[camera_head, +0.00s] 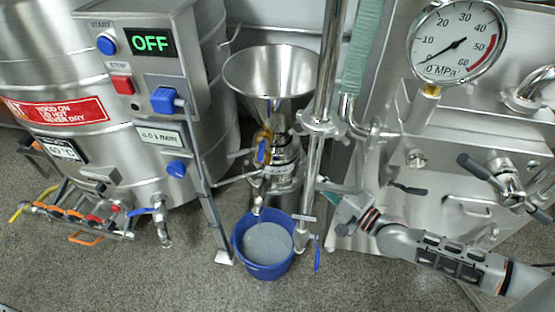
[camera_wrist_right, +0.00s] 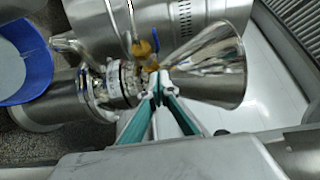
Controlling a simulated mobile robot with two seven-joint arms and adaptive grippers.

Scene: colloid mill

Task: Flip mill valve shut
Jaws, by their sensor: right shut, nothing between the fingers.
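The colloid mill has a steel funnel hopper (camera_head: 272,75) over a steel body (camera_head: 285,165). A valve with a yellow body and blue handle (camera_head: 262,152) sits just under the hopper, on its front. In the right wrist view the yellow valve body (camera_wrist_right: 141,48) shows beside the hopper (camera_wrist_right: 215,65). My right gripper (camera_head: 328,190) is right of the mill, its fingers partly behind a vertical pipe. In the wrist view its teal fingers (camera_wrist_right: 155,85) meet at the tips, empty, and overlap the mill's neck in the picture. Contact with the valve cannot be told. My left gripper is not in view.
A blue bucket (camera_head: 264,272) of grey liquid stands below the mill outlet. A vertical steel pipe (camera_head: 325,80) stands between the mill and my right arm. A control box (camera_head: 150,60) reads OFF. A pressure gauge (camera_head: 456,42) is at upper right. Floor is clear in front.

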